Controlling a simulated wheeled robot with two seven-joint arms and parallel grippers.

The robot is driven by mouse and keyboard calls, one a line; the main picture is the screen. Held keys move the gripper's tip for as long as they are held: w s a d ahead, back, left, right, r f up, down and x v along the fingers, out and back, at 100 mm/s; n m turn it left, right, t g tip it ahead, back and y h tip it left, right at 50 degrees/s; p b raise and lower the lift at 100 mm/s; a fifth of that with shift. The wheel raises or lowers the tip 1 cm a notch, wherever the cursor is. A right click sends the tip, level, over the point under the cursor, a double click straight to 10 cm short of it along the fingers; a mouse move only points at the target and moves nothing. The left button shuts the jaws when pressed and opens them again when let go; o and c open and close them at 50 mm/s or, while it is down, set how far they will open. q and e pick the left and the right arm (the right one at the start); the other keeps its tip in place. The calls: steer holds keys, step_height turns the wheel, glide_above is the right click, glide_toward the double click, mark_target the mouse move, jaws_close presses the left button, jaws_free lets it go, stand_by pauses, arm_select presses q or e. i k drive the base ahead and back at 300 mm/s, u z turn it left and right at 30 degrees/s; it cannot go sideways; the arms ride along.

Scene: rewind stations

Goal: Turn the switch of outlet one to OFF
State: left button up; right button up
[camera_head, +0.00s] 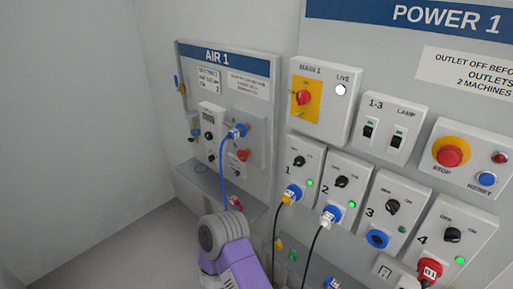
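Outlet one (289,171) is a light grey box on the wall panel, marked 1. Its black rotary switch (299,161) is at the top; the switch's pointing direction is too small to tell. A green lamp (310,183) glows beside it. A purple and grey part of my arm rises at the bottom centre, below and left of outlet one. Neither gripper's fingers show.
Outlets two (343,182), three (393,206) and four (452,234) stand to the right. MAIN 1 (304,97) is above, with a red knob. A STOP button (449,155) is at right. AIR 1 panel (225,56) with a blue hose (222,165) is left; dangling cables hang below the outlets.

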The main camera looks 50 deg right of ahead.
mark_target(299, 161)
steer(key=i, duration=1.25)
steer(key=z, duration=2.6)
steer(key=k, duration=0.1)
steer(key=u, duration=0.55)
